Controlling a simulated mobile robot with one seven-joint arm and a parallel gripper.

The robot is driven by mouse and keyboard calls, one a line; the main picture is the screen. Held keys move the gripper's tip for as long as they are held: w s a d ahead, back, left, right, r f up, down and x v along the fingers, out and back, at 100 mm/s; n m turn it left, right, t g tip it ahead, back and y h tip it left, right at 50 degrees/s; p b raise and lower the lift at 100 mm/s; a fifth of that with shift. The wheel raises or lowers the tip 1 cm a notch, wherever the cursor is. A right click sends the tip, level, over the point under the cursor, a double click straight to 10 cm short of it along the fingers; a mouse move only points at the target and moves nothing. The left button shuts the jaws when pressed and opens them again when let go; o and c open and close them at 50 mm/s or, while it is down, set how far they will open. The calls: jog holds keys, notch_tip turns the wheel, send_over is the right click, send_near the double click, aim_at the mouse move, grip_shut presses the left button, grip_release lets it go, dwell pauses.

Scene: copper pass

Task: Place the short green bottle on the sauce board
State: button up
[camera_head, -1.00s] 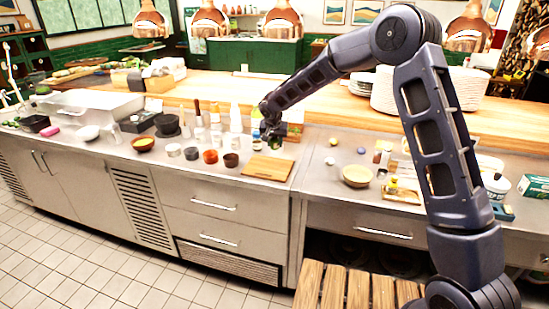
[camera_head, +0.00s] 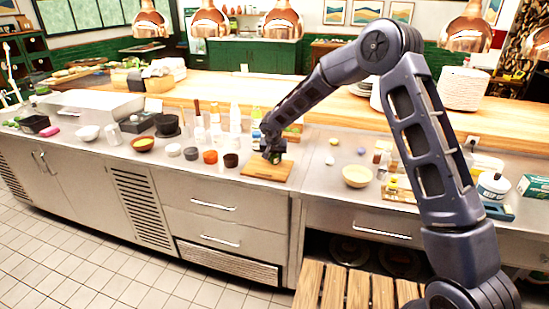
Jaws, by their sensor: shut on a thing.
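The sauce board (camera_head: 262,174) is a small flat wooden board at the front edge of the steel counter, in the middle of the head view. My gripper (camera_head: 273,156) is over the board's back part, pointing down. It is shut on the short green bottle (camera_head: 275,158), which is small and mostly hidden by the fingers. The bottle is at or just above the board; I cannot tell whether it touches.
Several bowls and cups, among them a red-brown one (camera_head: 210,157), stand left of the board, with tall bottles (camera_head: 235,118) behind. A cream bowl (camera_head: 357,176) stands to the right. The board's front part is clear.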

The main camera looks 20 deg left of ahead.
jog(key=shift+f, duration=0.15)
jog(key=o, duration=1)
jog(key=v, duration=1.2)
jog(key=shift+w+r, duration=0.1)
jog(key=shift+r, duration=0.15)
